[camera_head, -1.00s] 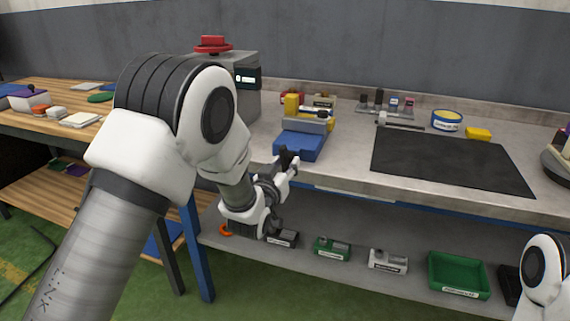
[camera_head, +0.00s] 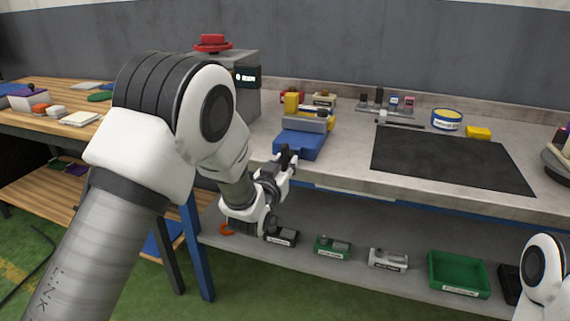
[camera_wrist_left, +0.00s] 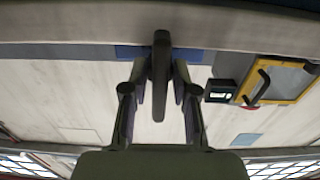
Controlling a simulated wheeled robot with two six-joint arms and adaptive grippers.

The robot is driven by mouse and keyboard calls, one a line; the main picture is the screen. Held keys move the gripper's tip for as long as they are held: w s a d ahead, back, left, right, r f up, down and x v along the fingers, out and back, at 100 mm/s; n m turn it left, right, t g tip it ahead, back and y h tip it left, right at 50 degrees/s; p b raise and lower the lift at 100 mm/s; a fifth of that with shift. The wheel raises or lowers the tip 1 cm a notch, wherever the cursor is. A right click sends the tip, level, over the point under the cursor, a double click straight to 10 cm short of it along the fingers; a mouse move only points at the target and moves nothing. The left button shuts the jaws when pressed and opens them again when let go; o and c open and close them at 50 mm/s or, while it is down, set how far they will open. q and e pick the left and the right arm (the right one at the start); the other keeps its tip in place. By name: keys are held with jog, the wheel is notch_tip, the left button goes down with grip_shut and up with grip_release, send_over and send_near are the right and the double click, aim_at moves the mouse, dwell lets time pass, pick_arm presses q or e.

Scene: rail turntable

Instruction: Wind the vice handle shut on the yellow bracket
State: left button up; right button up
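The blue vice (camera_head: 300,145) sits at the front edge of the grey bench, with a grey jaw (camera_head: 304,123) on top. Yellow parts show at the vice; the one behind the jaw (camera_head: 291,103) may be the bracket, but I cannot tell its contact with the jaws. My right gripper is out of view.
A grey machine with a red top (camera_head: 213,43) stands behind my left arm. Green bins (camera_head: 458,272) and small parts sit on the lower shelf.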

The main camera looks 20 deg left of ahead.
pick_arm(q)
jog(key=shift+o, duration=0.2)
jog(key=s, duration=1.2)
jog(key=shift+a, duration=0.2)
